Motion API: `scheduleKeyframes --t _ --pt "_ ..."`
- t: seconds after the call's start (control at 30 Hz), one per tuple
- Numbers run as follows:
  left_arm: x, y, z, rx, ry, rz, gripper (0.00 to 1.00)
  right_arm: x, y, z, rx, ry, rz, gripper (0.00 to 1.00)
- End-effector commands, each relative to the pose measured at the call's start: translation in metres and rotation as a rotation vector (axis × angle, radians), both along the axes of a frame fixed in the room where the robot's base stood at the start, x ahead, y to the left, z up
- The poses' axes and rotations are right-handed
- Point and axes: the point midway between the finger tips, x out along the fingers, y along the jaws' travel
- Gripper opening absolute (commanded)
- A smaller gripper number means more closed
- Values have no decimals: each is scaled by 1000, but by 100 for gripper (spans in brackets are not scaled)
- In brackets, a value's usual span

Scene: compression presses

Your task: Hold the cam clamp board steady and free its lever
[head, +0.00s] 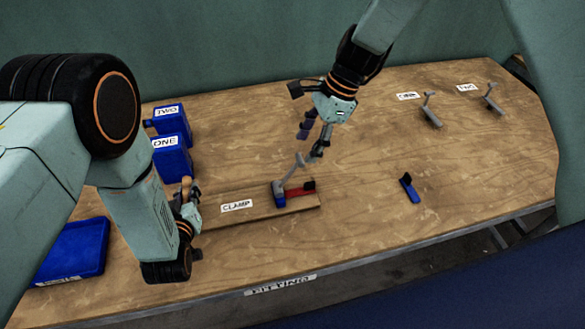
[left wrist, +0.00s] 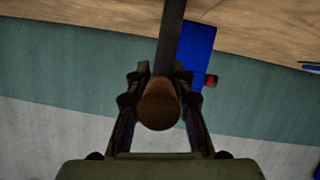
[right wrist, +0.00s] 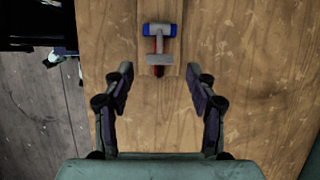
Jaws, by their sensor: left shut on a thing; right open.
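The cam clamp board (head: 255,212) is a flat wooden strip labelled CLAMP, lying near the table's front edge. A clamp with a blue block (head: 279,198) and a red bar (head: 300,191) sits at its right end. The grey lever (head: 294,170) rises from the clamp, tilted up to the right. It also shows in the right wrist view (right wrist: 158,60). My left gripper (head: 187,203) is shut on a brown rounded handle (left wrist: 159,106) at the board's left end. My right gripper (head: 318,148) is open and empty, close to the lever's upper end in the head view; contact is unclear.
Blue bins labelled ONE (head: 172,160) and TWO (head: 170,124) stand at the left, with a blue tray (head: 78,248) in front. A small blue-and-black piece (head: 410,190) lies to the right. Two grey lever fixtures (head: 432,115) (head: 493,103) stand at the back right. The table between is clear.

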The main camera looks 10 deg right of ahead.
Motion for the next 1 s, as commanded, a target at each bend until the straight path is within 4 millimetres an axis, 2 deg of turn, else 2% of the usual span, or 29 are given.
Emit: scheduleKeyframes --t 0.2,0.4,0.87,1.0 --pt "1 0 1 0 -2 0 0 -1 11 -27 -1 2 1 57" --pt "1 0 1 0 -2 -1 0 0 18 -44 -1 0 1 57" --pt "1 0 1 0 -2 -1 0 0 21 -51 -1 -2 0 57" --pt "1 0 1 0 -2 -1 0 0 21 -51 -1 -2 0 46"
